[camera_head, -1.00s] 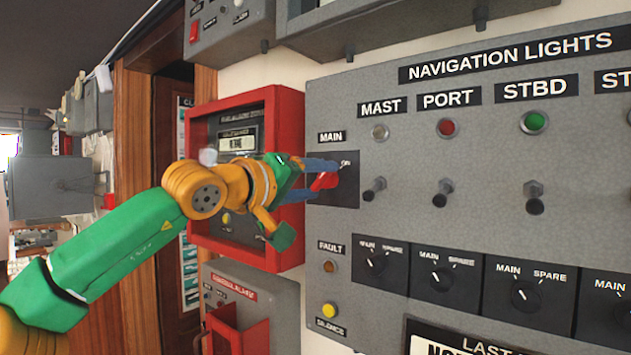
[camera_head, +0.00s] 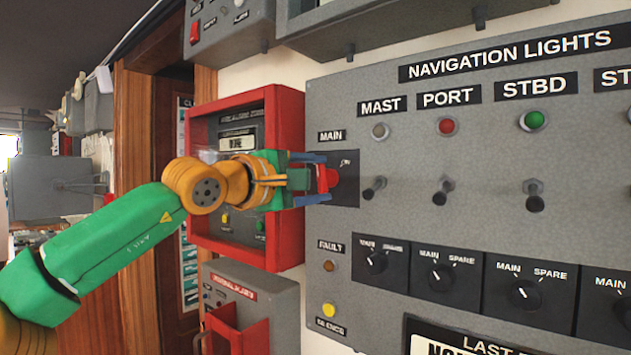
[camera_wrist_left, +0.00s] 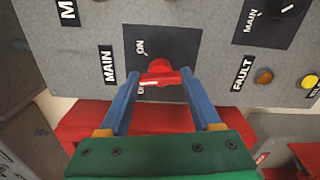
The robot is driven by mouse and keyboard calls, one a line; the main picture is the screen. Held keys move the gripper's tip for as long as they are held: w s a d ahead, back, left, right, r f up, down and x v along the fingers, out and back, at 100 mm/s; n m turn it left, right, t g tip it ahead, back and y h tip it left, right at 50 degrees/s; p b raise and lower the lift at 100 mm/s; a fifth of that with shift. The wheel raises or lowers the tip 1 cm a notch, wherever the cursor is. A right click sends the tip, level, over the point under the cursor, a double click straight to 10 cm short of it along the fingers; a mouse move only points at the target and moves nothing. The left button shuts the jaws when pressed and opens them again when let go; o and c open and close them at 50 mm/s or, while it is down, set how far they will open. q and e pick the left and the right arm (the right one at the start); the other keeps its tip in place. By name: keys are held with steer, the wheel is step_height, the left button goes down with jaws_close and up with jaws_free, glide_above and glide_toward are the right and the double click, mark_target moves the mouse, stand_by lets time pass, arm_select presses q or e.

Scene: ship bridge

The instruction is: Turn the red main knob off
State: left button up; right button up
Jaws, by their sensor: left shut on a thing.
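The red main knob (camera_head: 332,178) sits on a dark plate under the MAIN label, at the left edge of the grey navigation lights panel. In the left wrist view the red knob (camera_wrist_left: 160,75) lies across between the two blue fingers, in front of the dark plate with ON printed above it. The lower word is partly hidden by the knob and a finger. My left gripper (camera_head: 322,179) is shut on the knob, with one finger at each end of its handle; it also shows in the left wrist view (camera_wrist_left: 160,84). My right gripper is not in view.
A red-framed box (camera_head: 287,130) is on the wall behind my left gripper. Toggle switches (camera_head: 443,191), indicator lamps (camera_head: 446,126) and small black rotary switches (camera_head: 437,281) are right of the knob. A yellow button (camera_head: 329,310) is below it.

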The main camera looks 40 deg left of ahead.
arm_select(q)
steer(key=n, duration=0.4)
steer(key=shift+r+n+b, duration=0.1)
steer(key=shift+n+b, duration=0.3)
steer(key=shift+n, duration=1.2)
steer(key=o, duration=1.4)
steer(key=s+b, duration=0.2)
steer(key=s, duration=0.1)
steer(key=shift+d+f, duration=0.15)
steer(key=shift+f, duration=0.15)
steer(key=b, duration=0.1)
glide_toward(319, 181)
steer(key=shift+w+r, duration=0.15)
steer(key=shift+w, duration=0.3)
steer(key=shift+w+r, duration=0.2)
steer(key=shift+w, duration=0.3)
steer(key=shift+w, duration=0.15)
